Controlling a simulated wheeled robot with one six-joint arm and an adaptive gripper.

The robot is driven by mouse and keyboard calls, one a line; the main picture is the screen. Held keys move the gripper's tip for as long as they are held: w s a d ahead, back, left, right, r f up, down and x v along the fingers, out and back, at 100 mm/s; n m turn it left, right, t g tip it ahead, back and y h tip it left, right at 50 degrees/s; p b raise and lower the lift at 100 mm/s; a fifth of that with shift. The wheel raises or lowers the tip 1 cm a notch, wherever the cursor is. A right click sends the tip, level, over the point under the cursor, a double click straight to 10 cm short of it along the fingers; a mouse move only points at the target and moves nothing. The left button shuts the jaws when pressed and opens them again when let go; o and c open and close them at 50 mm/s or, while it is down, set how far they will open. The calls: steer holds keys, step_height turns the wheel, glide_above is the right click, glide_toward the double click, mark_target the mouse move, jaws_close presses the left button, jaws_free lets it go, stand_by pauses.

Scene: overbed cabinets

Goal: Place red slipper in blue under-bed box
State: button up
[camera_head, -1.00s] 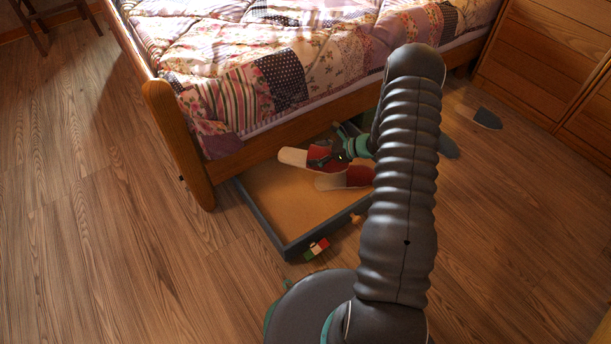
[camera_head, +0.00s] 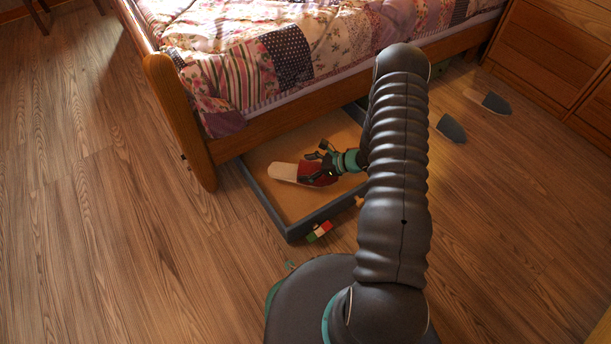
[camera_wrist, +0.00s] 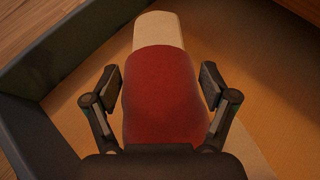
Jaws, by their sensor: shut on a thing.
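A red slipper (camera_head: 318,178) with a pale sole is low over the floor of the blue-grey under-bed box (camera_head: 264,203), which sticks out from under the bed. My gripper (camera_head: 320,160) is shut on the slipper; whether the sole touches the box floor I cannot tell. In the wrist view the slipper (camera_wrist: 165,95) lies between the two fingers, with its pale end pointing away. The box wall (camera_wrist: 35,135) runs along the left there. A pale edge (camera_wrist: 250,150) shows below the held slipper at the right, probably a second sole, mostly hidden.
The wooden bed (camera_head: 188,125) stands over the back of the box. Toy blocks (camera_head: 319,232) lie on the floor by its front edge. Two grey slippers or soles lie at the right, one nearer (camera_head: 451,128) and one farther (camera_head: 496,102). A wooden cabinet (camera_head: 545,55) stands at back right.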

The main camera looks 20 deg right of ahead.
steer(key=shift+a+f+b, duration=0.1)
steer(key=shift+f+b, duration=0.25)
steer(key=shift+f, duration=1.7)
steer(key=shift+f, duration=0.1)
steer(key=o, duration=1)
